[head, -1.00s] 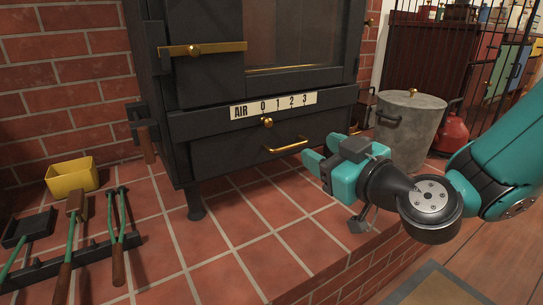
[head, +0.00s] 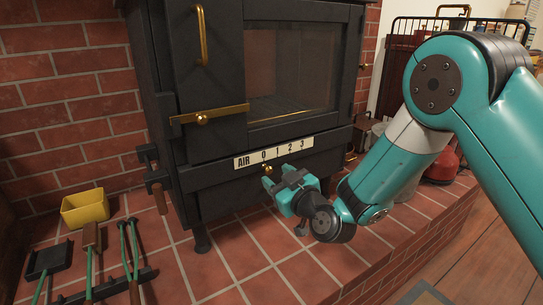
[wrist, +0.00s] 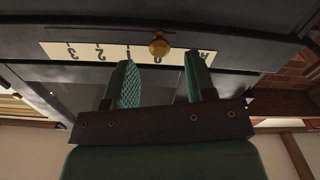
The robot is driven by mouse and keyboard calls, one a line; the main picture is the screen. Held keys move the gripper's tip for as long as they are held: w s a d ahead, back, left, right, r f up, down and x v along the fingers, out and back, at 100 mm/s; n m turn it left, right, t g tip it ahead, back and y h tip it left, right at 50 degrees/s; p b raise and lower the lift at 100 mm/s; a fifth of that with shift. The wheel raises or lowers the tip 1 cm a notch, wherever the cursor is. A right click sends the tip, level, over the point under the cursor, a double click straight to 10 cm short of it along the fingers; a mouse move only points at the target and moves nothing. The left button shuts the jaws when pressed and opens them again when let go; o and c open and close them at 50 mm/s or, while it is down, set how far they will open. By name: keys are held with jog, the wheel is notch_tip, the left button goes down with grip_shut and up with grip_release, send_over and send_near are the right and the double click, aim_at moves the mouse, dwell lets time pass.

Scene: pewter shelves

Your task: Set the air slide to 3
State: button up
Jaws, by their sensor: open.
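The air slide's brass knob (head: 267,169) sits on the dark stove front, just below the 0 on the white AIR scale (head: 297,149) marked 0 to 3. My gripper (head: 279,177) is open and empty in front of the stove, close to the knob. The wrist view is upside down. There the knob (wrist: 159,45) shows between and beyond the two green fingertips (wrist: 160,66), with the scale (wrist: 95,52) behind it. I cannot tell whether a finger touches the knob.
A brass latch bar (head: 208,117) lies across the stove front above the scale. A bucket and red can (head: 442,165) are at right.

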aim_at(270, 172)
jog(key=shift+p+x, duration=0.3)
jog(key=shift+x, duration=1.35)
grip_shut()
